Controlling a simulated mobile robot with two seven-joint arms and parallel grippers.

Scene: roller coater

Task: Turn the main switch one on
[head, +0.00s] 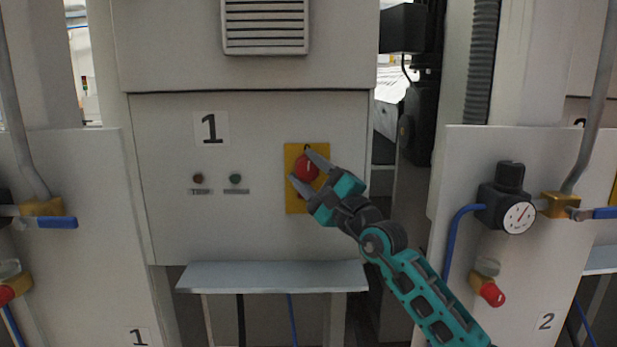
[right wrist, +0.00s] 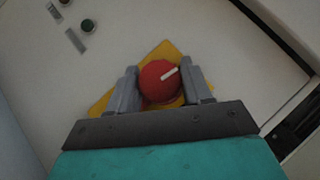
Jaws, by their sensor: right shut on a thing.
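The main switch one is a round red knob (head: 306,167) on a yellow plate (head: 295,199), on the grey cabinet front marked 1. In the right wrist view the red knob (right wrist: 159,82) has a white mark pointing to the upper right, and the yellow plate (right wrist: 170,50) shows behind it. My right gripper (head: 304,170) is at the knob, with a finger on each side. In the right wrist view the right gripper (right wrist: 161,84) is shut on the knob. My left gripper is not in view.
Two small indicators, one red (head: 198,178) and one green (head: 235,179), sit left of the switch. A grey shelf (head: 272,276) juts out below. A pressure gauge (head: 518,217) and a blue hose (head: 452,250) are on the panel at the right.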

